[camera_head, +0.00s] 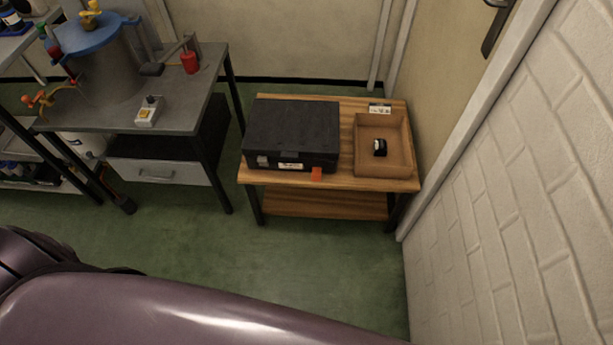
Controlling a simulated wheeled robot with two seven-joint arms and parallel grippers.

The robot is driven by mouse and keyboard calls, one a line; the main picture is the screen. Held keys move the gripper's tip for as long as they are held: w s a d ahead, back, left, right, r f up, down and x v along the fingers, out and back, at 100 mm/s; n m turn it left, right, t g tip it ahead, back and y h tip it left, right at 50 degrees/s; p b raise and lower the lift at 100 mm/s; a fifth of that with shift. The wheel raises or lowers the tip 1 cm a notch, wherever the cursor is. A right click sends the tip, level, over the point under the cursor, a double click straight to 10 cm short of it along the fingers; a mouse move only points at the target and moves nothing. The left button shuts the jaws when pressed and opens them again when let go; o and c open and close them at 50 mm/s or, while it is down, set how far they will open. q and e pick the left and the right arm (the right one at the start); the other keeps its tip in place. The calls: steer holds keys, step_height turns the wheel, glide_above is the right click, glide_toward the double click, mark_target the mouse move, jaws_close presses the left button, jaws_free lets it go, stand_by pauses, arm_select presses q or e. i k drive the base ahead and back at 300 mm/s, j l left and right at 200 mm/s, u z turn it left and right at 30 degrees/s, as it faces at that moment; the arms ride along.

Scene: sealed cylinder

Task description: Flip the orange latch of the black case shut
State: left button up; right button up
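The black case (293,128) lies with its lid down on the left part of a low wooden table (345,181). The orange latch (316,174) is at the lower right of the case's front face and looks flipped outward from it. A second, greyish latch (262,160) sits at the front left of the case, beside a pale label. Neither gripper is in view. A large purple-grey part of my own body fills the bottom left, well apart from the case.
A cardboard box (398,167) with a small black item (379,147) stands right of the case. A grey workbench (190,117) with a blue-lidded cylinder (98,36) is at the left. A white brick wall (520,170) bounds the right. Green floor before the table is clear.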

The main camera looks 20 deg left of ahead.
mark_target(316, 171)
steer(key=j+u, duration=0.15)
steer(key=j, duration=0.5)
steer(key=i+j+u, duration=0.15)
steer(key=j, duration=0.5)
